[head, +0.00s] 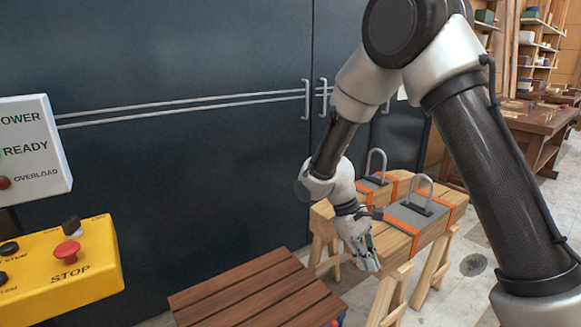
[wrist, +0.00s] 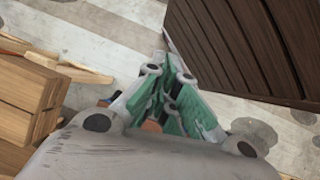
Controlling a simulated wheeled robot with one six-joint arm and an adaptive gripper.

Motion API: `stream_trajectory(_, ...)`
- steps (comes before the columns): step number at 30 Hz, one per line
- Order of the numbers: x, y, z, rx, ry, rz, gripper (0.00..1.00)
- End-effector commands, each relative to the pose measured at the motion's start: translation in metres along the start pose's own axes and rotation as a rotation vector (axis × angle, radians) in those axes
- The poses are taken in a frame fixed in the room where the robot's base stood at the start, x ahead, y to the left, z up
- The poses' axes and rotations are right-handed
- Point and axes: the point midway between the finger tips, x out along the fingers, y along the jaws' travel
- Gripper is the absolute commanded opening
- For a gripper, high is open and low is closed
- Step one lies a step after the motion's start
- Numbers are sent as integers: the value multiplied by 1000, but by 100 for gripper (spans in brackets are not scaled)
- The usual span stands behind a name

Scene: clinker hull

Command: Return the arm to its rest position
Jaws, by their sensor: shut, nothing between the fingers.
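My arm reaches down from the upper right in the head view. My gripper (head: 368,262) hangs low, in front of the wooden trestle with strapped timber (head: 398,236) and to the right of the slatted wooden top (head: 245,296). In the wrist view my gripper (wrist: 172,62) has its green-padded fingers together, with nothing between them. It points down toward the floor (wrist: 95,35). The dark slatted wood (wrist: 235,45) is to its right and the pale timber (wrist: 30,98) to its left.
Steel-grey cabinet doors (head: 190,160) with handles stand behind. A yellow control box with a red stop button (head: 67,251) and a white status panel (head: 30,150) are at left. Two metal loops (head: 423,186) rise from the timber. A workbench (head: 535,125) stands at far right.

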Motion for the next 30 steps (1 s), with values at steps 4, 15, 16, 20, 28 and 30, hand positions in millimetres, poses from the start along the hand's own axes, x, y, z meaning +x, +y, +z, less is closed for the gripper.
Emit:
stream_trajectory(4,-37,11,69,160,120,-71,0)
stream_trajectory(15,-72,11,222,490,445,-187,0)
stream_trajectory(16,-72,10,232,514,474,-190,0)
stream_trajectory(20,-77,8,273,612,605,-180,0)
stream_trajectory(28,-99,16,324,758,806,-119,0)
stream_trajectory(30,-100,17,330,782,820,-113,0)
